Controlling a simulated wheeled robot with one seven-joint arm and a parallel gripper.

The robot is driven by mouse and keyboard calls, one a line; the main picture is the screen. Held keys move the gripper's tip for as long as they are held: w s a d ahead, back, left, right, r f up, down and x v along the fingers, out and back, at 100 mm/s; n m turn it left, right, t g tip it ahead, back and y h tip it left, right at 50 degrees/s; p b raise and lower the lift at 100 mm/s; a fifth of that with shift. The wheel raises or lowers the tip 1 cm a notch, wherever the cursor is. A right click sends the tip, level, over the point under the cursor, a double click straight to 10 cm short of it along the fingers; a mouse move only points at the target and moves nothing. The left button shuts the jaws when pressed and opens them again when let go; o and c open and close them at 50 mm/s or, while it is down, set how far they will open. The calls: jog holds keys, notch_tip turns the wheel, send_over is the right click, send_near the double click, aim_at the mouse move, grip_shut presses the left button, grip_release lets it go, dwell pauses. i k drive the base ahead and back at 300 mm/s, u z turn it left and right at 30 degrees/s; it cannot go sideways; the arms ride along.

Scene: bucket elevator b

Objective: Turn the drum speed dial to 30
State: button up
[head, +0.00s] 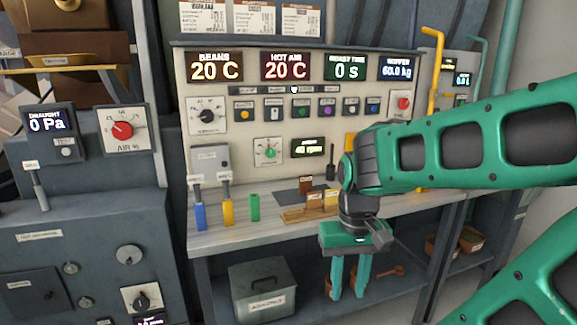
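A square dial with a green knob (268,151) sits in the lower middle of the control panel in the head view. A small display (308,148) to its right reads about 48 rpm, with blurred digits. The dial's label and scale are too small to read; the rpm display beside it suggests drum speed. My gripper (350,276) hangs fingers down in front of the bench, to the right of the dial and lower. Its two teal fingers are apart with nothing visible between them. My arm hides part of the panel's right side.
The panel (240,98) also carries a black-knob dial (207,115), a row of coloured buttons and a red knob (402,103). Blue (200,215), yellow (228,211) and green (255,207) upright pieces stand on the bench (235,233). A grey lidded box (263,290) sits below.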

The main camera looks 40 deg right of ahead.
aim_at(269, 153)
jog(key=k, duration=1)
jog(key=z, duration=0.5)
jog(key=i, duration=1)
jog(key=u, duration=0.1)
